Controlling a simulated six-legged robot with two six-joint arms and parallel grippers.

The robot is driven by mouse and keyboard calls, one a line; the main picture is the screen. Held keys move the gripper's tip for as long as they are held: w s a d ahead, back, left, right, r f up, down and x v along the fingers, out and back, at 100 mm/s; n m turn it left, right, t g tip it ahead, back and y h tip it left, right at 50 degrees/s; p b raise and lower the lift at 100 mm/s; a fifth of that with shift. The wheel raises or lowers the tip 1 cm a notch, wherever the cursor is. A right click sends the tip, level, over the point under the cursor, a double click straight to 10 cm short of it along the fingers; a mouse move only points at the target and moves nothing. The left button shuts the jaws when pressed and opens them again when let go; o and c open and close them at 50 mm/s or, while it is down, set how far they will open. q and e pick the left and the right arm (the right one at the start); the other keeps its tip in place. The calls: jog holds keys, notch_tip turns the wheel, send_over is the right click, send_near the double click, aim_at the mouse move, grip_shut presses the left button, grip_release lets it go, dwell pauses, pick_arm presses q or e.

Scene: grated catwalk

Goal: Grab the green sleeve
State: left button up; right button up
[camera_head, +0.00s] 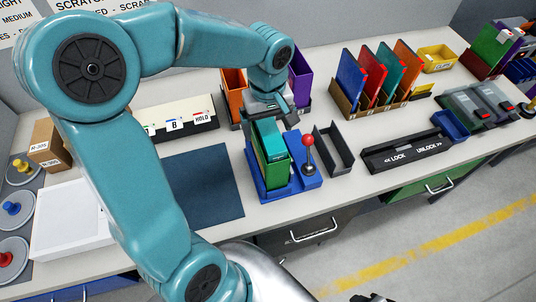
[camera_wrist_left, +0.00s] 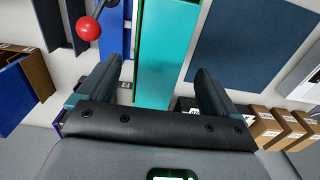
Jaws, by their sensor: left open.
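The green sleeve (camera_head: 276,173) stands upright in a blue stand (camera_head: 305,184) on the bench, with a teal piece showing at its top. A red-knobbed lever (camera_head: 308,142) rises from the stand at its right. My left gripper (camera_head: 268,108) is just above the sleeve, pointing down. In the left wrist view the open fingers (camera_wrist_left: 157,68) lie on either side of the teal piece (camera_wrist_left: 167,45), with gaps on both sides. A thin green edge shows beside it. A dark part at the bottom edge of the head view may be my right gripper (camera_head: 371,298); its jaws are not discernible.
A dark open tray (camera_head: 334,152) and a black LOCK/UNLOCK bar (camera_head: 402,151) are to the right. Orange and purple holders (camera_head: 300,72) stand close behind the gripper. A dark blue mat (camera_head: 205,185) lies clear at left. A folder rack (camera_head: 378,85) is at the back.

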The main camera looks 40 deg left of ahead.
pick_arm(q)
notch_tip(320, 180, down, 5)
jog(key=shift+w+d+f+p, duration=0.1)
jog(key=shift+p, duration=0.4)
jog(key=c, duration=1.3)
jog(key=shift+r, duration=0.2)
